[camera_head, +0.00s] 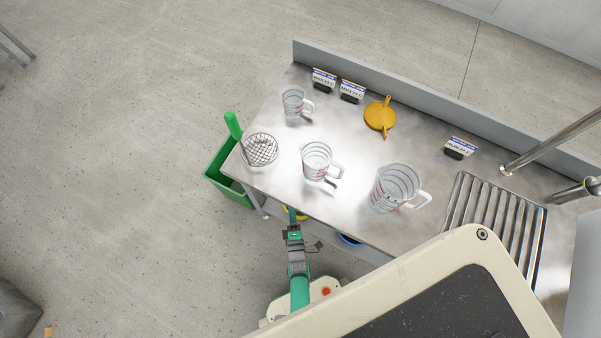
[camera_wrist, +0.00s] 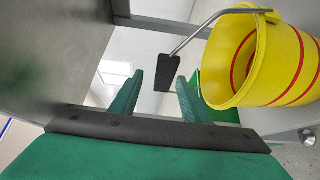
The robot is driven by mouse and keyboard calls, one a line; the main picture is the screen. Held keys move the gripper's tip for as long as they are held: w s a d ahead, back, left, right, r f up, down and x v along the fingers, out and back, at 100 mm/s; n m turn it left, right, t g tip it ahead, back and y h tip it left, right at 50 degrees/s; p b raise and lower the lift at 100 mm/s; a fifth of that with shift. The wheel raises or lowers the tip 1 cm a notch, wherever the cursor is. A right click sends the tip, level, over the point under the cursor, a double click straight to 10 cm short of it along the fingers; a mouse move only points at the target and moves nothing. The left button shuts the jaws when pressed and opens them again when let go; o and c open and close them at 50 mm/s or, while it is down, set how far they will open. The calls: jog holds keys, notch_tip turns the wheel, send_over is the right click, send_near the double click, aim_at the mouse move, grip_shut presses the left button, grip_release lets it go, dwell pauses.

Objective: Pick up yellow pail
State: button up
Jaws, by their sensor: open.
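The yellow pail (camera_wrist: 285,60) with red stripes is at the right of the wrist view, seen tilted. Its wire handle (camera_wrist: 205,25) reaches left and ends in a black grip (camera_wrist: 165,75). My gripper (camera_wrist: 160,88) is open, and the black grip appears between its two green fingers, with gaps on both sides. Whether they touch it, and how deep it sits, I cannot tell. In the head view my gripper (camera_head: 291,212) is at the front edge of the steel table, and only a sliver of the yellow pail (camera_head: 302,214) shows below that edge.
A blue rim (camera_head: 350,240) shows under the table.

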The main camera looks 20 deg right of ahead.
jog(key=shift+d+f+x, duration=0.1)
jog(key=shift+d+x, duration=0.05)
jog(key=shift+x, duration=1.15)
jog(key=shift+d+f+x, duration=0.1)
jog(key=shift+x, duration=1.15)
grip_shut()
